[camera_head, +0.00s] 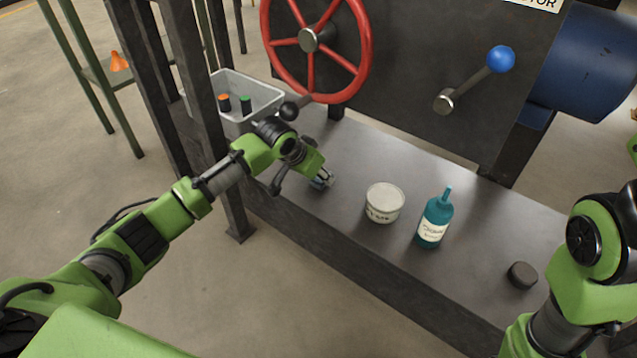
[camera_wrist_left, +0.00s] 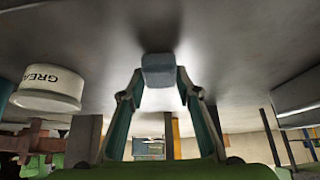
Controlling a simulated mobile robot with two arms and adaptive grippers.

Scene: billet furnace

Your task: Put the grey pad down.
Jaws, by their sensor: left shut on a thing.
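My left gripper (camera_head: 321,179) is over the left part of the dark bench (camera_head: 455,205), to the left of the white tub. It is shut on the grey pad, a small blue-grey block (camera_wrist_left: 158,70) between its two fingertips in the left wrist view. In the head view the fingers mostly hide the pad. The pad is close to the bench top, with a dark shadow beside it; I cannot tell whether it touches. Part of my right arm shows at the right edge; its gripper is not in view.
A white grease tub (camera_head: 384,203), a teal bottle (camera_head: 435,220) and a black round puck (camera_head: 522,275) stand on the bench. A grey bin (camera_head: 262,112) is at the back left. A red handwheel (camera_head: 362,60) and a blue-knobbed lever (camera_head: 500,60) are behind.

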